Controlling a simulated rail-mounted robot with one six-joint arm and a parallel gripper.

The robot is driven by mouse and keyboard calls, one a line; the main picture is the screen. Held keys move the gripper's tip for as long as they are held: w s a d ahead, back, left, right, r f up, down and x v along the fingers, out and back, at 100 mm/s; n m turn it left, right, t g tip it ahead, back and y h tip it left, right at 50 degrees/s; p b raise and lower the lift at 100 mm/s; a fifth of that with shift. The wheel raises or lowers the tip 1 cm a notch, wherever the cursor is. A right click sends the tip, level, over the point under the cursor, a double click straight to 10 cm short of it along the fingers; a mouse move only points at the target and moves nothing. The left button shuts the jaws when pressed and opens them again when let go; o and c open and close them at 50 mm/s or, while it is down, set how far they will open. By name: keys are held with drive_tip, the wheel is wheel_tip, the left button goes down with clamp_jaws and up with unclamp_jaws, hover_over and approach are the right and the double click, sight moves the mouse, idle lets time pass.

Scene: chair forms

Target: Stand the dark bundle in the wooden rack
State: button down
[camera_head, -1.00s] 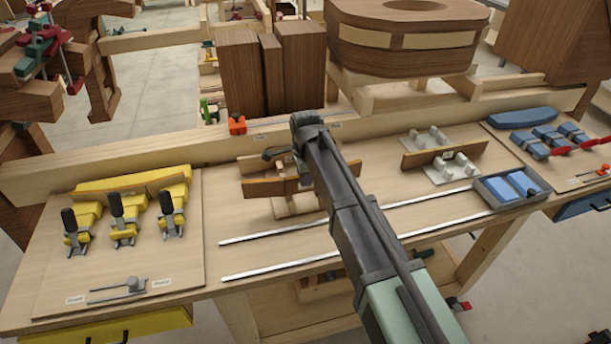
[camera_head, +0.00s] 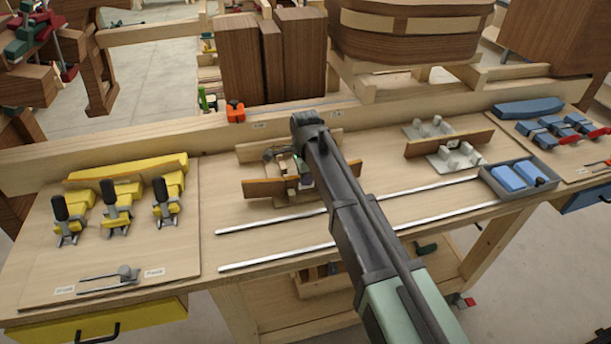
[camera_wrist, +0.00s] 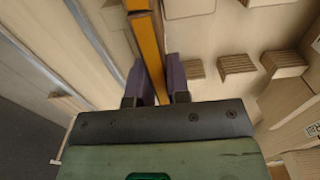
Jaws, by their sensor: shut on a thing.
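My gripper (camera_wrist: 159,82) is shut on a long, thin bundle (camera_wrist: 149,45), which shows orange-brown with a dark line in the wrist view. In the head view the bundle (camera_head: 265,188) is a brown strip on edge, running left to right in front of the pale wooden rack (camera_head: 246,153). My gripper (camera_head: 304,180) holds it near its middle, largely hidden behind my arm. In the wrist view, pale wooden blocks (camera_wrist: 237,65) lie to the right of the bundle. I cannot tell whether the bundle touches the rack.
A yellow form with clamps (camera_head: 125,192) stands left. Grey fixtures (camera_head: 460,158) with a brown strip (camera_head: 425,149) stand right, near a grey tray (camera_head: 497,190) with blue blocks. Two metal rails (camera_head: 275,259) cross the bench front. Tall brown blocks (camera_head: 242,70) stand behind the bench.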

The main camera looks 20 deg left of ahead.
drive_tip(key=shift+f, duration=0.15)
drive_tip(key=c, duration=1)
unclamp_jaws()
wheel_tip(320, 180, up, 11)
drive_tip(key=p, duration=1)
drive_tip(key=shift+p, duration=0.3)
drive_tip(key=shift+f, duration=0.1)
